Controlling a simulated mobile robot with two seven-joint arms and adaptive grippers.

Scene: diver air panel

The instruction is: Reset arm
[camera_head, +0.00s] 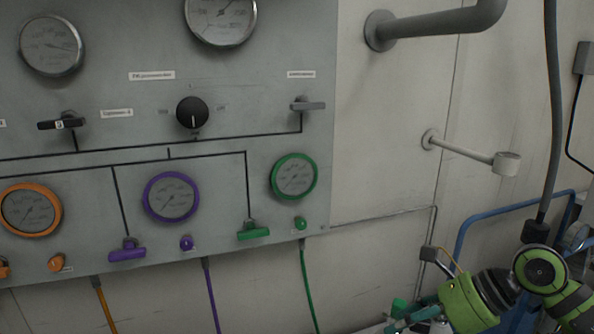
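The grey air panel (225,75) fills the left and middle of the head view. My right arm, lime green and black, is at the lower right corner. My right gripper (408,318) seems to be at its lower left end, cut by the bottom edge and partly hidden. I cannot tell whether it is open or shut. It is apart from the panel's valves in the picture, below and right of the green valve handle (253,231). My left gripper and arm are not in view.
The panel carries a black knob (192,112), a purple gauge (171,197), a green gauge (294,176), an orange gauge (30,209) and a purple handle (127,251). Coloured hoses hang below. A thick grey pipe (440,24) and a white wall bracket (465,151) stick out at right.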

